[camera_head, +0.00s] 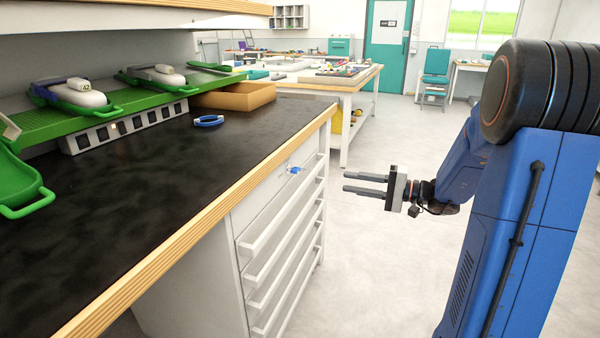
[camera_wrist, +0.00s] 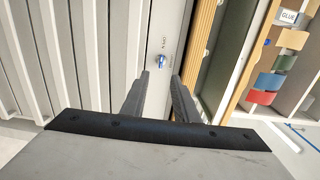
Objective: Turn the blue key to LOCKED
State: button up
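The blue key (camera_head: 295,170) sits in a lock near the top of the white drawer cabinet's front, under the bench top. It also shows in the wrist view (camera_wrist: 162,60), just beyond and between the fingertips. My gripper (camera_head: 345,183) is open and empty, with two dark parallel fingers pointing toward the cabinet. It is apart from the key, to its right in the head view. In the wrist view my gripper (camera_wrist: 160,82) frames the key from a short distance.
The drawer cabinet (camera_head: 240,228) has several protruding long handles below the key. The wooden bench edge (camera_head: 190,232) overhangs above it. The floor around my gripper is clear.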

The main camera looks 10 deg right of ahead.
send_near(299, 171)
jog(key=x, duration=0.9)
jog(key=shift+w, duration=0.15)
dwell(0.3)
grip_shut()
